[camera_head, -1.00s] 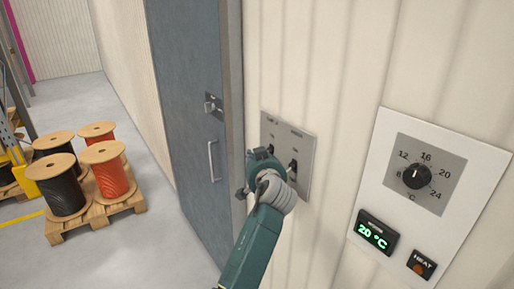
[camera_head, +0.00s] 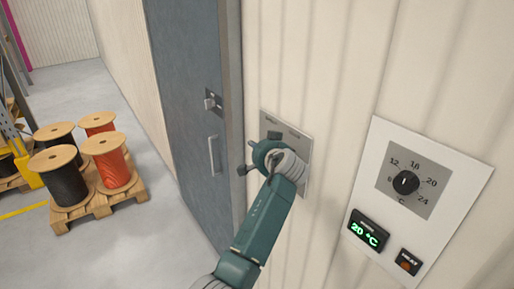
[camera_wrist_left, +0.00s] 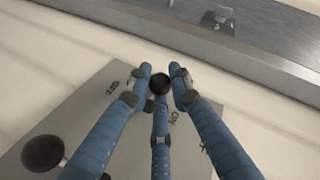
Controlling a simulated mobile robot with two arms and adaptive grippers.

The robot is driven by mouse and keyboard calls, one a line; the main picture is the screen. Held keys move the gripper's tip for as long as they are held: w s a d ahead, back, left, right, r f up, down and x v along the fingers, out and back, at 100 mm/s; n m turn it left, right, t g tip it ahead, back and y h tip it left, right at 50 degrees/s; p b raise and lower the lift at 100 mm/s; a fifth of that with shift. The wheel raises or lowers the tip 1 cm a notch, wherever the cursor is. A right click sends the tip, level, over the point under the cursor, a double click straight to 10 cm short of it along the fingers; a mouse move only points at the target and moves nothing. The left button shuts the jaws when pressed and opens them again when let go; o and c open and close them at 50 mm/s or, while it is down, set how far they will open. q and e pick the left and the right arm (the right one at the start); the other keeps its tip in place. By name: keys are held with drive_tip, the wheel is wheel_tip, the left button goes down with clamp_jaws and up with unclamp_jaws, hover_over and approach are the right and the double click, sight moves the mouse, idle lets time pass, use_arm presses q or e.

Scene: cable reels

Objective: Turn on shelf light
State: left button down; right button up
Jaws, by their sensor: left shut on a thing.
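A grey metal switch plate (camera_head: 304,146) is on the ribbed wall, right of the door. It also shows in the left wrist view (camera_wrist_left: 90,112), with OFF and ON lettering. My left gripper (camera_head: 266,162) is at the plate and hides most of it in the head view. In the left wrist view its blue fingers (camera_wrist_left: 160,88) are closed around the black knob (camera_wrist_left: 159,82) of the switch nearer the door. A second black knob (camera_wrist_left: 43,153) stands free at lower left. I cannot tell which way the held lever leans. My right gripper is in neither view.
A thermostat panel (camera_head: 455,165) with dial and 20 °C display is on the wall at right. The blue-grey door (camera_head: 185,75) with a handle (camera_head: 214,155) is at left. Cable reels stand on a pallet (camera_head: 98,208) on the floor at far left.

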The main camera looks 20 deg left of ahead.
use_arm(q)
drive_tip(key=shift+r, duration=0.25)
drive_tip(key=c, duration=1.6)
unclamp_jaws()
drive_tip(key=shift+o, duration=0.2)
drive_tip(key=shift+w+a+f, duration=0.1)
drive_tip(key=shift+f, duration=0.1)
